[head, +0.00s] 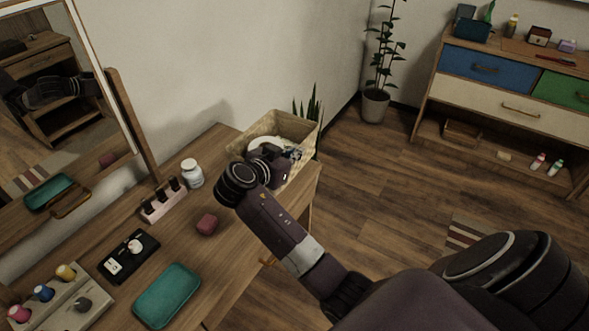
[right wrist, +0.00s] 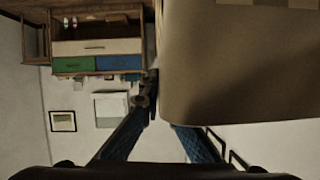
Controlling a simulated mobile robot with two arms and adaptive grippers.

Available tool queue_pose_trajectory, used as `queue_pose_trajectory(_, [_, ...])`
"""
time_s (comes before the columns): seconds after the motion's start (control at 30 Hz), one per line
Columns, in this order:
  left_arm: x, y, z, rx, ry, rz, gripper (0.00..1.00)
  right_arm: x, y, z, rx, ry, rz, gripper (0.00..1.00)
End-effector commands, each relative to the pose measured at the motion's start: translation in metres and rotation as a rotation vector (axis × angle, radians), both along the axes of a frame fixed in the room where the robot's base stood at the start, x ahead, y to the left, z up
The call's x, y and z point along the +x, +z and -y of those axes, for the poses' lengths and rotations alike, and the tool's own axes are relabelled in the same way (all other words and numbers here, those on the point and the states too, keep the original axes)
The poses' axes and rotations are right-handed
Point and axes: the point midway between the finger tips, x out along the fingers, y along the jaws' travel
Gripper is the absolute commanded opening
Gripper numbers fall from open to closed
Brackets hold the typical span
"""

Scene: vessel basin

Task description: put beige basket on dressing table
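The beige basket (head: 303,133) is at the far right corner of the wooden dressing table (head: 240,245), with whitish contents showing inside. I cannot tell whether it rests on the tabletop or is held just over it. My right arm reaches across the table, and my right gripper (head: 282,160) is at the basket's near side, largely hidden by my wrist. In the right wrist view a plain beige surface, perhaps the basket, fills the upper right and covers part of one finger. The fingers (right wrist: 164,110) are apart lower down; their grip is not clear. My left gripper is out of view.
A mirror (head: 70,120) stands at left. A drawer unit (head: 505,95) and potted plant (head: 376,105) stand beyond open floor.

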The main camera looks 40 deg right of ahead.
Motion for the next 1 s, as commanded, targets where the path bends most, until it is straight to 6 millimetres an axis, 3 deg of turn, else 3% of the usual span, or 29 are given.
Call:
queue_pose_trajectory(0.5, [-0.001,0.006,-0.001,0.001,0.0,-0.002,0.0,0.0,-0.062,0.0,-0.003,0.0,0.001,0.0])
queue_pose_trajectory(0.93, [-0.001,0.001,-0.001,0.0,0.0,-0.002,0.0,0.001,-0.072,0.0,0.0,0.0,0.005,0.0])
queue_pose_trajectory(1.0, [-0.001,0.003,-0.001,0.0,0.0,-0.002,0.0,0.0,-0.071,0.0,0.001,0.0,0.002,0.08])
